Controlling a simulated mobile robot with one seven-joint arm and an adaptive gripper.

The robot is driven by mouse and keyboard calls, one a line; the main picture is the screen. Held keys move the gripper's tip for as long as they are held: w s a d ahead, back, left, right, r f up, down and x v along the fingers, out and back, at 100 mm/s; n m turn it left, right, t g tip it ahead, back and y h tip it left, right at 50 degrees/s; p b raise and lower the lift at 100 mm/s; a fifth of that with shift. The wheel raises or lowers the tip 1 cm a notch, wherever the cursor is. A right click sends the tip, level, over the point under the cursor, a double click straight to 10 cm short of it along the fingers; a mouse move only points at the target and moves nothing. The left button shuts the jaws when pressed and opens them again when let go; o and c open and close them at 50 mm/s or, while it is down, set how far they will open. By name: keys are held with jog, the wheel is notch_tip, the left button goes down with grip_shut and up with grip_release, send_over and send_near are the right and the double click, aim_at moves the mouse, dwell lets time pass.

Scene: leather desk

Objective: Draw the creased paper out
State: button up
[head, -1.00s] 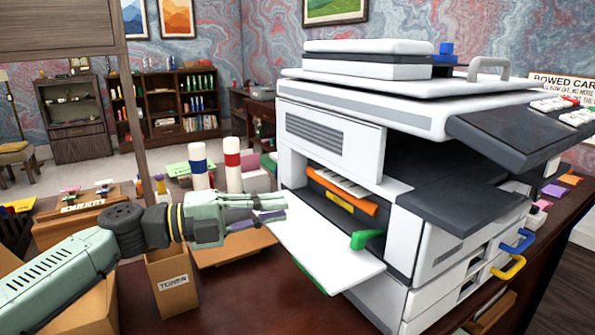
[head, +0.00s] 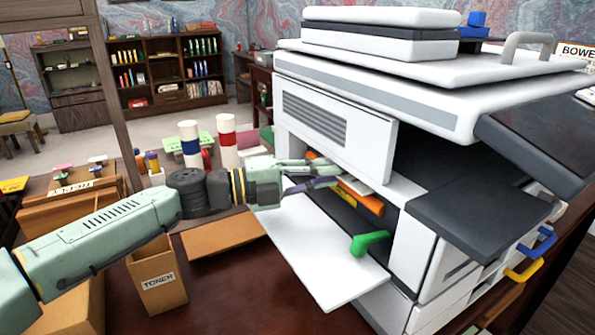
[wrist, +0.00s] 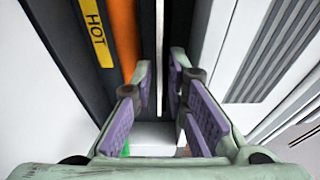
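The creased paper (head: 357,184) shows in the head view as a small pale strip above the orange bar (head: 364,198), inside the printer's open side. My fingers hide part of it. In the wrist view it is seen nearly edge-on, as a thin white line (wrist: 159,50) between the dark slot walls. My gripper (head: 328,176) is at the mouth of the opening. In the wrist view my gripper (wrist: 160,82) is open, with one purple-padded finger on each side of the paper's edge and a visible gap on both sides.
The lowered white door (head: 318,245) lies below my gripper, with a green lever (head: 370,242) at its inner end. A yellow HOT label (wrist: 92,18) sits left of the orange bar. The white printer housing (head: 335,120) rises close above. A toner box (head: 158,280) stands below my arm.

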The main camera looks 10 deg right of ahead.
jog(key=shift+w+d, duration=0.2)
jog(key=shift+d, duration=1.15)
grip_shut()
jog(key=shift+a, duration=0.15)
jog(key=s+a, duration=0.2)
jog(key=a, duration=0.5)
jog(key=s+a, duration=0.3)
jog(key=a, duration=0.3)
jog(key=shift+s+a, duration=0.35)
jog(key=shift+r, duration=0.15)
